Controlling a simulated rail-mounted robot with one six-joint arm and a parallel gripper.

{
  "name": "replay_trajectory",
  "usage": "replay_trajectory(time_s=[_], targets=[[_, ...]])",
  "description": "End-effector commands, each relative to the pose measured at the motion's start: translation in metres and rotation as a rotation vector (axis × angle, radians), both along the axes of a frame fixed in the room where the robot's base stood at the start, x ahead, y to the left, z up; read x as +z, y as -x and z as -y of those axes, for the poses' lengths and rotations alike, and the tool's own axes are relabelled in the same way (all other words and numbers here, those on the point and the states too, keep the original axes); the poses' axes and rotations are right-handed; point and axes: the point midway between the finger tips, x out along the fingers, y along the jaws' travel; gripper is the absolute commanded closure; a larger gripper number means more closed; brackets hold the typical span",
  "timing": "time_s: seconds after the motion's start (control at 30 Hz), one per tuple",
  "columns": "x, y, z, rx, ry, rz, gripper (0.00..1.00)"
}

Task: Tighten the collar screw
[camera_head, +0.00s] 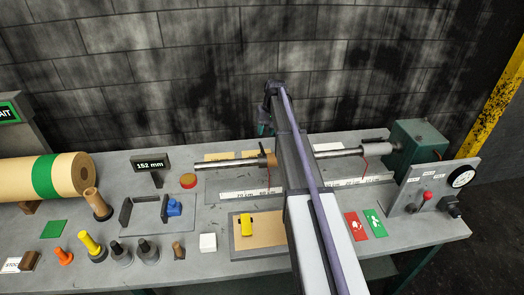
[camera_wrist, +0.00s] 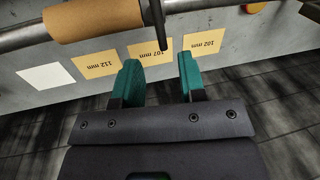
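A steel shaft (camera_head: 228,163) runs along the back of the bench, with my arm crossing in front of its middle. In the wrist view the shaft (camera_wrist: 215,14) carries a tan sleeve (camera_wrist: 95,18). A dark narrow part (camera_wrist: 158,22) at the sleeve's end sticks down towards my gripper; I cannot tell whether it is the collar or its screw. My gripper (camera_wrist: 160,78) is open and empty, its teal fingers apart and short of the shaft. In the head view its teal part (camera_head: 263,129) shows only partly, behind the shaft.
Labels for 112 mm (camera_wrist: 96,64), 107 mm (camera_wrist: 149,52) and 102 mm (camera_wrist: 202,42) lie beyond the fingers.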

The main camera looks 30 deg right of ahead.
Motion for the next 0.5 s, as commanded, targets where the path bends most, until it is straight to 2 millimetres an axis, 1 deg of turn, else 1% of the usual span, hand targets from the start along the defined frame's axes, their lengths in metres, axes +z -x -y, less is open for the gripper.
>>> replay_trajectory(time_s=[0.03,0.2,0.23,0.3,0.37,0.5], targets=[[-0.023,0.0,-0.002,0.0,0.0,0.0,0.62],[-0.064,-0.002,-0.01,0.0,0.0,0.0,0.62],[-0.07,-0.002,-0.011,-0.001,0.0,0.0,0.62],[-0.08,-0.003,-0.013,-0.001,0.0,0.001,0.62],[-0.085,-0.003,-0.015,-0.002,0.0,0.001,0.62],[-0.085,-0.004,-0.016,-0.002,0.0,0.001,0.62]])
